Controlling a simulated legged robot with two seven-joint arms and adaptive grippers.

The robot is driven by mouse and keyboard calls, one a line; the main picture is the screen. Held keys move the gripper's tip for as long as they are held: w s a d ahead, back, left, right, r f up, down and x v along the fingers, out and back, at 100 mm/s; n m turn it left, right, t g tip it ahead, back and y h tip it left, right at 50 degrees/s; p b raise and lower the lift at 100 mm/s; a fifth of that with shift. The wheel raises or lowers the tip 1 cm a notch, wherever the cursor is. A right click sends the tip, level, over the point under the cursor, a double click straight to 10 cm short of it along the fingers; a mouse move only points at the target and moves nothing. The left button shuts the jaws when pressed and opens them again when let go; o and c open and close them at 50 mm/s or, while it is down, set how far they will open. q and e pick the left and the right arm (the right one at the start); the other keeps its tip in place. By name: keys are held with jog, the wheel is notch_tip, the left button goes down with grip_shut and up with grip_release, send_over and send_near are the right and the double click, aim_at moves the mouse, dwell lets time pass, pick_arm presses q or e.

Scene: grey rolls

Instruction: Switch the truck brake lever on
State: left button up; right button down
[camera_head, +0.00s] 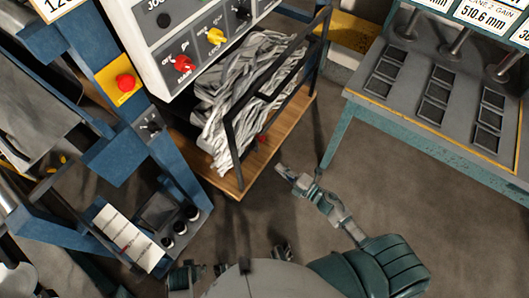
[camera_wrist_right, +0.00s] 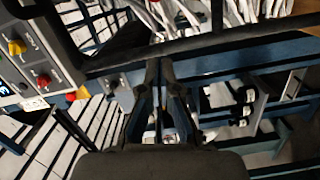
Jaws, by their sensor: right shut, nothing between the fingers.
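A truck with a wooden deck (camera_head: 240,178) and a dark frame carries a heap of grey strips. A small red part (camera_head: 262,138) shows low at its frame; it may be the brake lever, but it is too small to be sure. My right gripper (camera_head: 283,171) is shut and empty, just right of the deck and apart from the red part. In the right wrist view its fingers (camera_wrist_right: 164,68) are together, below a dark bar. I cannot make out the lever there. Small dark parts at the bottom edge of the head view may be my left gripper; its fingers are unclear.
A control box (camera_head: 195,45) with red and yellow knobs stands behind the truck. A blue frame with a red button (camera_head: 125,82) is at left. A teal bench (camera_head: 420,135) is at right. The floor (camera_head: 385,210) between truck and bench is clear.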

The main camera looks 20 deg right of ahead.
pick_arm(q)
jog(key=shift+a+r, duration=0.1)
jog(key=shift+a, duration=0.05)
pick_arm(e)
jog(key=shift+a+r, duration=0.2)
jog(key=shift+a, duration=0.05)
jog(key=shift+a, duration=0.1)
pick_arm(q)
jog(key=shift+a+r+b, duration=0.1)
jog(key=shift+r+b, duration=0.35)
jog(key=shift+r, duration=1)
pick_arm(e)
jog(key=w+a+f, duration=0.1)
jog(key=w+a, duration=0.1)
jog(key=w, duration=0.9)
jog(key=shift+w+a, duration=0.2)
jog(key=shift+a, duration=0.05)
jog(key=shift+r, duration=0.1)
